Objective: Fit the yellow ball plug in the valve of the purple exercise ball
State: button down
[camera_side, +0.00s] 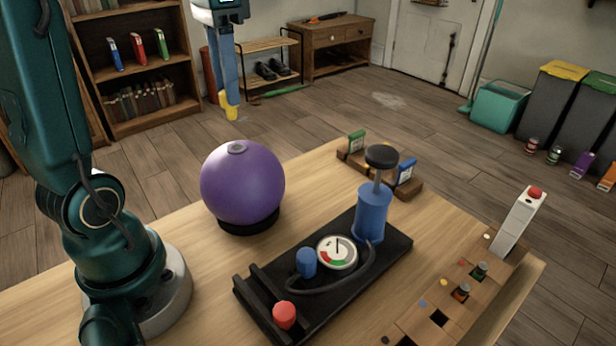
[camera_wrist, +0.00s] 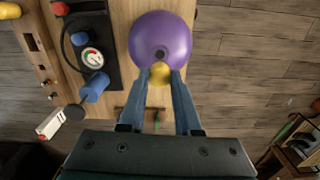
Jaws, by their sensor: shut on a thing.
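The purple exercise ball (camera_side: 243,188) sits on a black ring stand (camera_side: 249,224) on the wooden table. Its grey valve (camera_side: 237,147) faces up on top, and no plug shows in it. My gripper (camera_side: 229,106) is above the ball, its blue fingers pointing down and shut on the yellow ball plug (camera_side: 233,112). The plug is clear of the ball, with a gap below it. In the wrist view the plug (camera_wrist: 160,72) shows between the fingertips, overlapping the ball's (camera_wrist: 147,38) near edge, with the valve (camera_wrist: 160,54) just beyond it. The plug's lower end is hard to make out.
A black tray (camera_side: 325,288) right of the ball holds a blue hand pump (camera_side: 371,213), a gauge (camera_side: 337,252) and a red-topped piece (camera_side: 284,315). A wooden rack (camera_side: 414,187) with small upright cards stands behind. A holed wooden block (camera_side: 425,335) lies front right.

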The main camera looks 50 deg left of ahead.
aim_at(231, 111)
jog(key=shift+f, duration=2.35)
jog(key=shift+f, duration=1.4)
jog(key=c, duration=0.5)
grip_release()
